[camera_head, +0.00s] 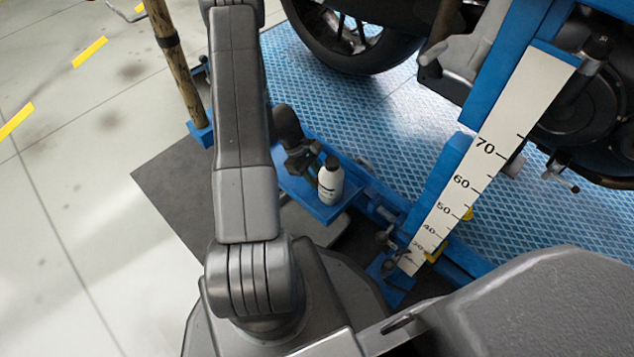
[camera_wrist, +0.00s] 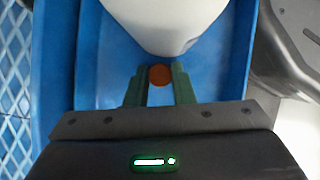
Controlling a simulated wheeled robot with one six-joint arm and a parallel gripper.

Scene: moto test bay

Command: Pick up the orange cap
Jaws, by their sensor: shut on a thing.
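The orange cap (camera_wrist: 160,75) shows in the wrist view as a small round disc between the tips of my gripper's green fingers. My gripper (camera_wrist: 159,84) is shut on it, with a finger on each side. The blue tray (camera_wrist: 85,60) lies beneath; I cannot tell whether the cap still touches it. In the head view my gripper (camera_head: 314,180) is at the blue tray (camera_head: 318,208), just left of a white bottle, and partly hidden by it and my arm. The cap cannot be made out there.
The white bottle (camera_head: 331,181) with a dark top stands on the tray; its white body (camera_wrist: 165,22) is close beyond my fingertips. A blue post with a white number scale (camera_head: 480,165) rises to the right. A motorcycle wheel (camera_head: 350,35) and blue patterned platform (camera_head: 395,110) lie behind.

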